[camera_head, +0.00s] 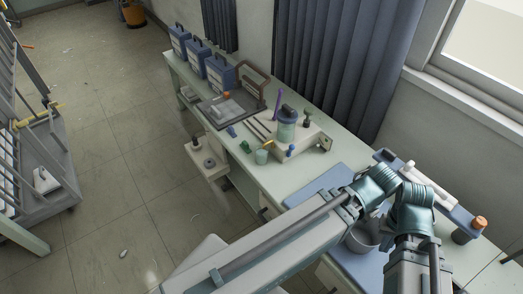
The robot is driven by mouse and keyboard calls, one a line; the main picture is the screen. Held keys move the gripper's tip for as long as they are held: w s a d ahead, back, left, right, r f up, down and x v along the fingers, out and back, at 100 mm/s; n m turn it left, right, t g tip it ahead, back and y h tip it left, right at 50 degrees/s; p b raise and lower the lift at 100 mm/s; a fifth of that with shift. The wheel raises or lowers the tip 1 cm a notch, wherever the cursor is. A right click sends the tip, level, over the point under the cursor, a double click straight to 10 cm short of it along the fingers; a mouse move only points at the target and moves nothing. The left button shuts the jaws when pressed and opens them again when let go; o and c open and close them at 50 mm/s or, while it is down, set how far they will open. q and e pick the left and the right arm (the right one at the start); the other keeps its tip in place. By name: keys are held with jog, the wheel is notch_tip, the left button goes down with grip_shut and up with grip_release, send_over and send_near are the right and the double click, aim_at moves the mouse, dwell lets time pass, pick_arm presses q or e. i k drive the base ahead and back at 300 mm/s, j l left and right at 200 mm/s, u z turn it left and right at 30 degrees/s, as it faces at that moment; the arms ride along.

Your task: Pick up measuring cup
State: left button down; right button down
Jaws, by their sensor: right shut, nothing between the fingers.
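A small pale green cup (261,157) stands upright near the front edge of the long bench and looks like the measuring cup. It is too small to make out a scale or handle. A grey, bucket-like vessel (361,237) stands nearer me on a blue surface, partly hidden by my arm. My right arm crosses the lower right, its bent teal joints above the near bench. My right gripper is shut and empty, apart from the green cup; its fingertips are hard to make out. My left gripper is not in view.
The bench (232,148) runs along the wall below a dark curtain (330,70). A lidded jar (286,125), a tray (228,108) and several blue containers (220,74) stand on it. A grey rack (45,150) stands left. The tiled floor between is mostly free.

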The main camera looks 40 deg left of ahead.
aim_at(260, 155)
jog(key=u, duration=1.35)
